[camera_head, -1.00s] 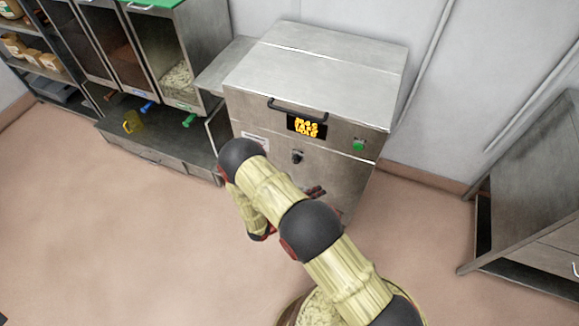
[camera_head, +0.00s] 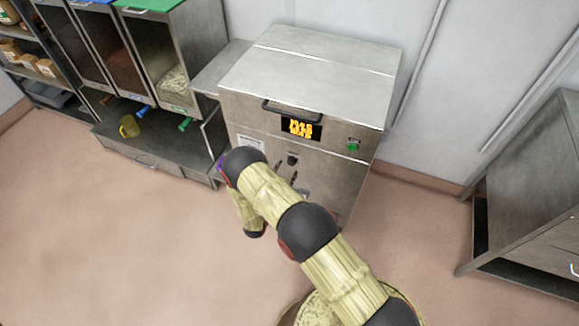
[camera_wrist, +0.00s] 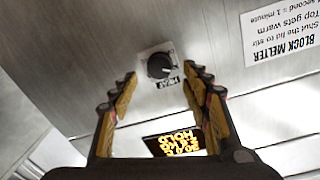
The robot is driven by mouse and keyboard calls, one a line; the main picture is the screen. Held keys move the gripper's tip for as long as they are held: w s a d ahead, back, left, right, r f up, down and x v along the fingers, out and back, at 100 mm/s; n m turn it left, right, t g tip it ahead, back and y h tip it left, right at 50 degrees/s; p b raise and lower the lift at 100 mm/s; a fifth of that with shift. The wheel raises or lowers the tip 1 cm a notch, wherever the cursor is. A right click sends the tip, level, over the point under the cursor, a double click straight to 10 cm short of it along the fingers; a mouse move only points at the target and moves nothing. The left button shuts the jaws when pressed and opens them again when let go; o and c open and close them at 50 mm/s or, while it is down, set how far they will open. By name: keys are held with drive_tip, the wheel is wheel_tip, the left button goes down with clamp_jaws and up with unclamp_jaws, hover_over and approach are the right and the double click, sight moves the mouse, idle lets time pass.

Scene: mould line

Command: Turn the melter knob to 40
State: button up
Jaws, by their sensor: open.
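The melter (camera_head: 310,75) is a steel box with a lid, a front handle and a lit display (camera_head: 297,128). Its black knob (camera_wrist: 160,66) sits on a pale plate marked HEAT in the wrist view, and it also shows small on the front panel in the head view (camera_head: 292,159). My gripper (camera_wrist: 160,80) is open in the wrist view, its fingers apart on either side of the knob with nothing between them. I cannot tell whether the fingertips reach the knob's depth. In the head view my arm hides part of the lower front panel.
A BLOCK MELTER label (camera_wrist: 285,45) is beside the knob. A green button (camera_head: 353,146) is on the melter's right front. The floor between is clear.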

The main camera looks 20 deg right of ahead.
sight(291, 163)
drive_tip(key=shift+b+x, duration=0.45)
drive_tip(key=shift+x, duration=1.6)
drive_tip(key=shift+c, duration=0.2)
drive_tip(key=c, duration=1.1)
